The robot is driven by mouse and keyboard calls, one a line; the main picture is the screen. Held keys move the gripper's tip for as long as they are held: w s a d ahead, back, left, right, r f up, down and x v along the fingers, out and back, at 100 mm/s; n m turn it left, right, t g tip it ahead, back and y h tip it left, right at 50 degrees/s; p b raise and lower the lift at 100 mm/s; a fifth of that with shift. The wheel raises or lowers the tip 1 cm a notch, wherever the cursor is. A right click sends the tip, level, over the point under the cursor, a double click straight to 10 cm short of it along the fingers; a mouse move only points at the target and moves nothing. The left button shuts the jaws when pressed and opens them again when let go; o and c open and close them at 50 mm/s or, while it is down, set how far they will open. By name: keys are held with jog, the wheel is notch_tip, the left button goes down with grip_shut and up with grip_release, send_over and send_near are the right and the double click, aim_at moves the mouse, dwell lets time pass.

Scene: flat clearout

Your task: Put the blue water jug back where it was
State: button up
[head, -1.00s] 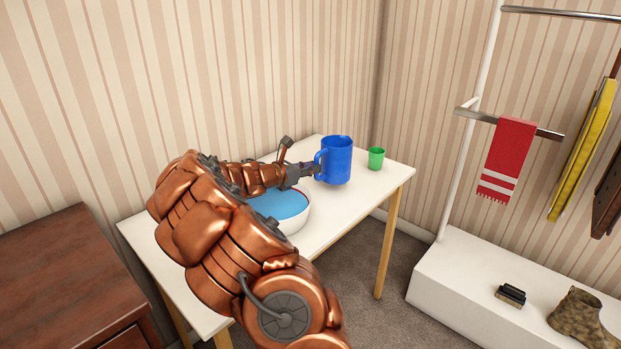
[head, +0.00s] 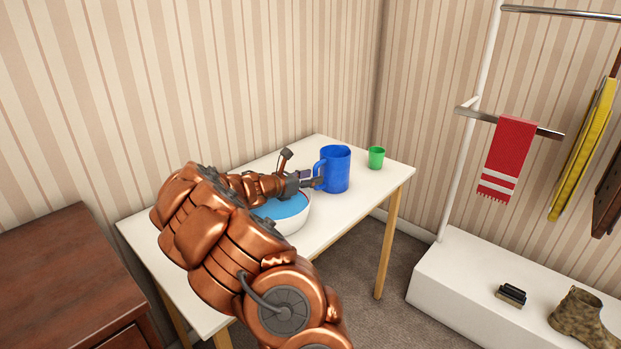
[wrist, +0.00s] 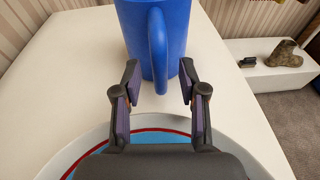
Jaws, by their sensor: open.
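The blue water jug (head: 336,170) stands upright on the white table, behind a white bowl and left of a green cup. It also fills the upper middle of the wrist view (wrist: 174,30), with its handle (wrist: 158,50) facing my gripper. My gripper (head: 314,181) is open at the jug's handle side. In the wrist view its two fingers (wrist: 160,82) stand apart, one on each side of the handle's line. I cannot tell whether either finger touches the handle.
The white bowl (head: 291,223) holds blue liquid under my wrist. The green cup (head: 376,158) stands near the table's (head: 350,207) right end. A brown cabinet (head: 60,270) is at left. A rack with a red towel (head: 507,160) and a white bench (head: 470,285) are at right.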

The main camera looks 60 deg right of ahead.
jog(key=shift+r, duration=0.1)
jog(key=v, duration=1.2)
jog(key=shift+p, duration=0.3)
jog(key=s+a+r+m+g+y, duration=0.15)
jog(key=s+a+m+y, duration=0.25)
jog(key=s+a+m, duration=0.55)
jog(key=s+a+f+m+t+y, duration=0.1)
jog(key=s+a, duration=0.4)
jog(key=a, duration=0.7)
jog(key=s+a+f+m+y, duration=0.2)
jog(key=s+a+y, duration=0.2)
jog(key=a, duration=0.8)
jog(key=s+a+f+m+t+y, duration=0.1)
jog(key=s+a+y, duration=0.4)
jog(key=a, duration=0.7)
jog(key=shift+s+f+m+t+y, duration=0.45)
jog(key=shift+f+m, duration=0.2)
jog(key=shift+f, duration=0.2)
jog(key=shift+w, duration=0.1)
